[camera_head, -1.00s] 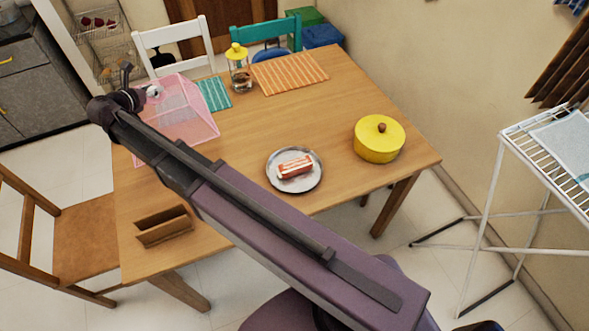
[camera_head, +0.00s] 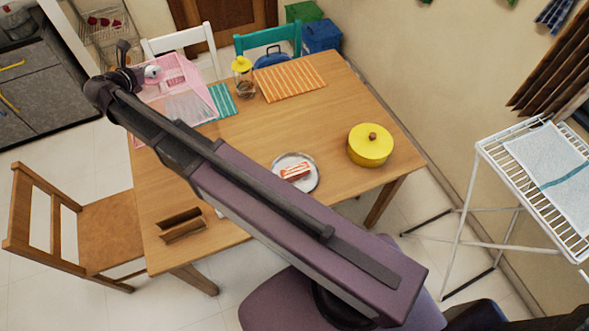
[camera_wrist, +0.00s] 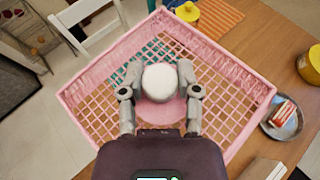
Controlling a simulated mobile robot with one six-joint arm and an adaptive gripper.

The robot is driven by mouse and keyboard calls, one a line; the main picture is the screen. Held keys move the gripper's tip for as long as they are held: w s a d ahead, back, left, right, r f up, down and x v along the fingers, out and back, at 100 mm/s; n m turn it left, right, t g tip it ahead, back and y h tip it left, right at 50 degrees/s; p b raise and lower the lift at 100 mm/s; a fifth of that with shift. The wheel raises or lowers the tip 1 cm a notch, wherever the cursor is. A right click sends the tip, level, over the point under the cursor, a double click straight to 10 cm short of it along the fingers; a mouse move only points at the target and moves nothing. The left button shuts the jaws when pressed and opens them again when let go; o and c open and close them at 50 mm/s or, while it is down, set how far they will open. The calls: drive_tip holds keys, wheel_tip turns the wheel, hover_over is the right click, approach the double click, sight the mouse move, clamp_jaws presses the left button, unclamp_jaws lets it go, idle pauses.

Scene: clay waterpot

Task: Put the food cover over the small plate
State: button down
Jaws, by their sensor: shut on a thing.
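The food cover (camera_head: 190,106) is pink mesh with a white knob and is at the far left of the table in the head view. It also fills the middle of the wrist view (camera_wrist: 232,74). My gripper (camera_wrist: 160,84) is shut on the white knob, with one finger on each side; in the head view, my gripper (camera_head: 141,74) is partly hidden by my arm. The small plate (camera_head: 311,180) is grey and round, with a slice of cake (camera_head: 297,171) on it. The plate (camera_wrist: 276,133) is right of the cover in the wrist view.
A yellow lidded pot (camera_head: 370,148) stands right of the plate. A yellow-topped jar (camera_head: 243,78), an orange striped mat (camera_head: 291,76) and a teal mat (camera_head: 222,100) are at the back. A brown wooden holder (camera_head: 182,226) is near the front left. Chairs surround the table.

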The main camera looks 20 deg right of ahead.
drive_tip(key=shift+r+p, duration=1.05)
drive_tip(key=shift+r, duration=0.5)
